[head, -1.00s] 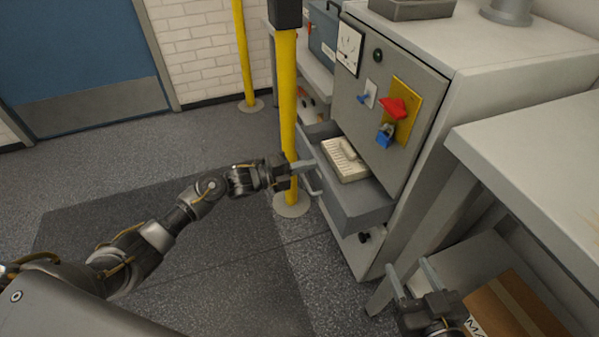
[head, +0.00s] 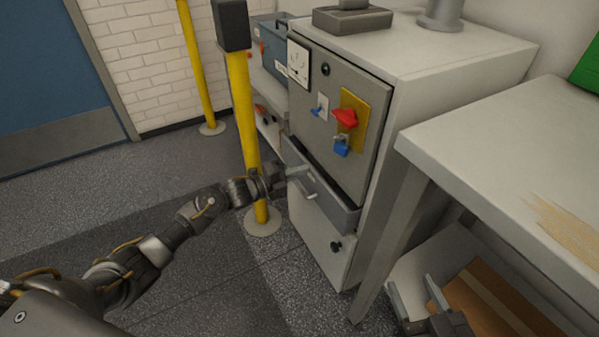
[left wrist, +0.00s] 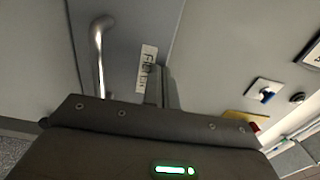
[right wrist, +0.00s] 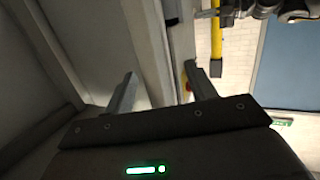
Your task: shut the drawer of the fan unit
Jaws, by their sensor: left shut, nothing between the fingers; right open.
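The fan unit is a grey cabinet (head: 345,120) with a drawer (head: 342,212) below its switch panel. The drawer front stands slightly proud of the cabinet, with only a narrow gap showing above it. In the left wrist view, the drawer front shows a metal handle (left wrist: 98,50) and a white label (left wrist: 146,66), partly hidden. My left gripper (head: 300,170) is shut and empty, its tips at the drawer front beside the handle; contact looks likely but is not clear. My right gripper (head: 412,286) is open and empty, low beside the table. It also shows in the right wrist view (right wrist: 160,90).
A yellow post (head: 245,125) stands close behind my left gripper. The panel carries a red switch (head: 345,118) and a blue padlock (head: 341,146). A pale table (head: 490,160) is at the right, with a cardboard box (head: 490,300) below. Open floor lies left.

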